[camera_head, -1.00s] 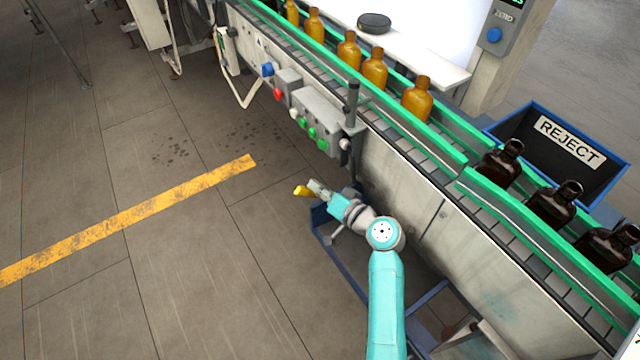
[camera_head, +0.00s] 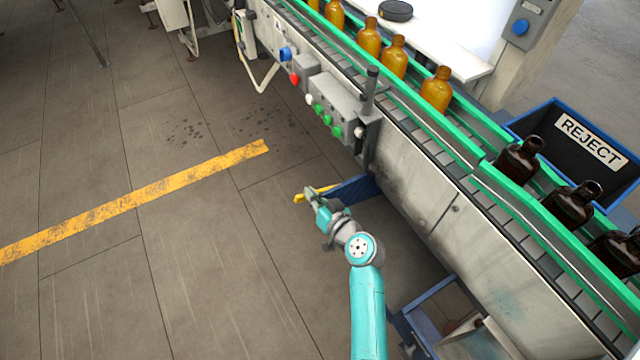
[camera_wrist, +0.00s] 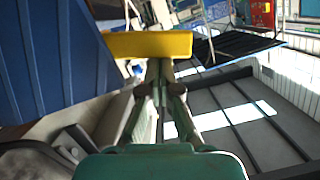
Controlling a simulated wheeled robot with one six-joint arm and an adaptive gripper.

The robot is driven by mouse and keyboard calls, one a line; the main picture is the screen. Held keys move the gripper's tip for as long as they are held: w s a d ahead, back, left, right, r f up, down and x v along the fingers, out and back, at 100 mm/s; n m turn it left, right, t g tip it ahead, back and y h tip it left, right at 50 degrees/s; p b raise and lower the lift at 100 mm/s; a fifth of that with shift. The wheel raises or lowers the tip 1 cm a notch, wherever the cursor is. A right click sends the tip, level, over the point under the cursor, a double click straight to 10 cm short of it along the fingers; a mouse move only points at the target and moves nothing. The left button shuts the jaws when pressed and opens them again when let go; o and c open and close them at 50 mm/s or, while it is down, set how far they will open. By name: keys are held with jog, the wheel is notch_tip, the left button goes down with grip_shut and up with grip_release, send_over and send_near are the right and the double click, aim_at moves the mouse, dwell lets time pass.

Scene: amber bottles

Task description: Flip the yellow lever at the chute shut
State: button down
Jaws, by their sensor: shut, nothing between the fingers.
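The yellow lever (camera_head: 313,193) is a short bar beside the blue chute (camera_head: 352,189), low at the conveyor's near side. My gripper (camera_head: 309,195) is shut and empty, right at the lever. In the wrist view the lever (camera_wrist: 150,44) lies crosswise just beyond the closed fingertips (camera_wrist: 160,68); I cannot tell whether they touch it. A ribbed blue panel (camera_wrist: 50,55) fills the left of that view. The lever's pivot is not clearly visible.
The conveyor (camera_head: 410,195) with green rails carries amber bottles (camera_head: 436,90) and dark bottles (camera_head: 520,160). A control box (camera_head: 335,105) juts from its side. A blue REJECT bin (camera_head: 590,140) stands behind. The floor left of my arm is open.

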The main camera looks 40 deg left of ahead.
notch_tip(320, 180, down, 6)
jog(key=s+n, duration=0.2)
jog(key=shift+a+t, duration=0.3)
jog(key=shift+a, duration=0.1)
